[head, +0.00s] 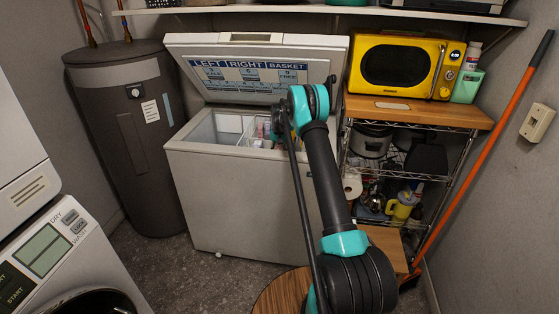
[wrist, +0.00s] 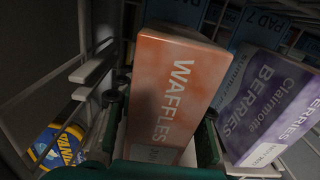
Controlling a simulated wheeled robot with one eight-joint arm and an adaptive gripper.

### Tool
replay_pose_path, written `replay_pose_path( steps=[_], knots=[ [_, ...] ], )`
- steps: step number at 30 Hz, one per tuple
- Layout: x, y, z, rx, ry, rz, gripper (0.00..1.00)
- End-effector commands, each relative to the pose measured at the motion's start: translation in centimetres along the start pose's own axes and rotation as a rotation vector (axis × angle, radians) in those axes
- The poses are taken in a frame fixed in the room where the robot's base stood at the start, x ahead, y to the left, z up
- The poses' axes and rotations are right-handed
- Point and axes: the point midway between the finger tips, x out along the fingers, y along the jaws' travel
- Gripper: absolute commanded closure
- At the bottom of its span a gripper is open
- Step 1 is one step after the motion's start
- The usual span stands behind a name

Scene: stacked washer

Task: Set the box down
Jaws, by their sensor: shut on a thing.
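An orange waffles box (wrist: 175,75) stands upright, slightly tilted, between the fingers of my gripper (wrist: 162,108) in the wrist view. The teal fingers are shut on its two sides. A purple berries box (wrist: 268,105) is close on the right of it. In the head view my arm reaches into the open chest freezer (head: 225,195), and the gripper and held box are mostly hidden behind the arm. I cannot tell whether the box's underside touches anything.
White wire basket bars (wrist: 90,72) run along the left in the wrist view, with a blue and yellow package (wrist: 55,145) below them. Blue pads (wrist: 255,25) lie behind. The raised freezer lid (head: 250,65) carries labels for left, right and basket.

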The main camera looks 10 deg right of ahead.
Motion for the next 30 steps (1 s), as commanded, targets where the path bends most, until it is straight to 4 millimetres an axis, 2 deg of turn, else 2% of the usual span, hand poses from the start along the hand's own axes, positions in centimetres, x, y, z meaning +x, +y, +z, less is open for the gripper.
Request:
replay_pose_path(
  steps=[3, 14, 15, 19, 30],
  knots=[
    [1.35, 0.0, 0.01, 0.0, 0.0, 0.0, 1.0],
    [1.71, 0.0, 0.01, 0.0, 0.0, 0.0, 1.0],
    [1.72, 0.0, 0.01, 0.0, 0.0, 0.0, 0.58],
    [1.7, 0.0, 0.01, 0.0, 0.0, 0.0, 0.42],
    [1.3, 0.01, 0.02, 0.0, 0.0, 0.0, 0.41]
  ],
)
